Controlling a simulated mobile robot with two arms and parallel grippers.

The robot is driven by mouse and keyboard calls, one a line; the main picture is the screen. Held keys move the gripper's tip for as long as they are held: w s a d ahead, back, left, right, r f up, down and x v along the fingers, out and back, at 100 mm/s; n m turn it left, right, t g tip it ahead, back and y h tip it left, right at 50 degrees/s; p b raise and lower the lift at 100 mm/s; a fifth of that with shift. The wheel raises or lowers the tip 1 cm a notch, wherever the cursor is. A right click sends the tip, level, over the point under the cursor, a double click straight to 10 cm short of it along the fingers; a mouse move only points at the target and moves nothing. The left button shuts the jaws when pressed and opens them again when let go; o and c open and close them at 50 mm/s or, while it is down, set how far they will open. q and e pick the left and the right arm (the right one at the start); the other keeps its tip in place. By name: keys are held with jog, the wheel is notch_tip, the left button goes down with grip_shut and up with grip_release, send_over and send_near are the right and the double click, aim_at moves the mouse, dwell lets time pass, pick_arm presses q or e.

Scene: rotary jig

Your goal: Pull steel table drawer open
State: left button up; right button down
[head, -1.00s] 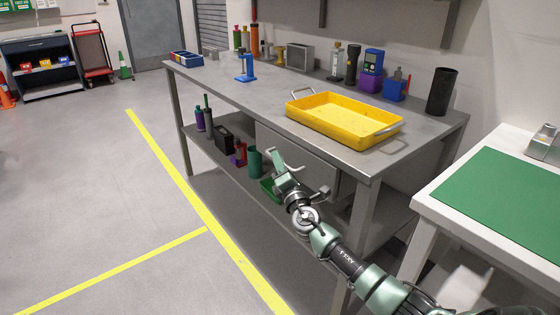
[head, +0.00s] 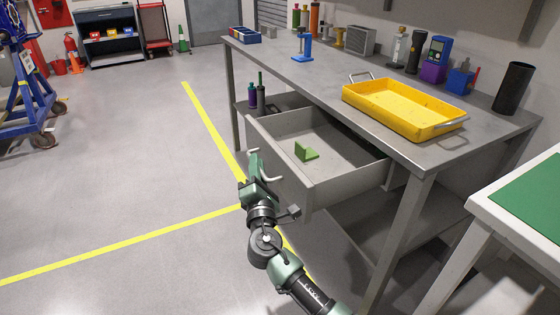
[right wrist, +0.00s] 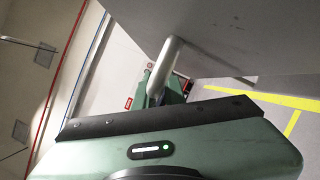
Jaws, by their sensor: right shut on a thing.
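The steel table (head: 322,88) stands at the right in the head view. Its drawer (head: 345,186) is pulled well out, and a green angled part (head: 306,152) lies on its floor. My right gripper (head: 258,170) is at the drawer's front face, shut on the drawer handle (head: 268,179). In the right wrist view the bar of the handle (right wrist: 165,65) runs down from the drawer front (right wrist: 225,35) to the gripper, whose fingertips are partly hidden. My left gripper is not in view.
A yellow tray (head: 400,108) sits on the tabletop above the drawer. A white table with a green mat (head: 528,205) stands at the right. The floor left of the drawer is clear, with yellow lines. A blue wheeled frame (head: 22,85) stands far left.

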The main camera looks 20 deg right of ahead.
jog(key=shift+s+a+f+b, duration=0.1)
jog(key=shift+a+b, duration=0.05)
jog(key=shift+a, duration=0.95)
jog(key=shift+s+a+b, duration=0.1)
jog(key=shift+a+b, duration=0.05)
jog(key=shift+a, duration=0.95)
jog(key=c, duration=1.5)
grip_release()
jog(key=v, duration=0.7)
jog(key=shift+s+a, duration=0.1)
jog(key=shift+s, duration=0.3)
jog(key=shift+f, duration=0.1)
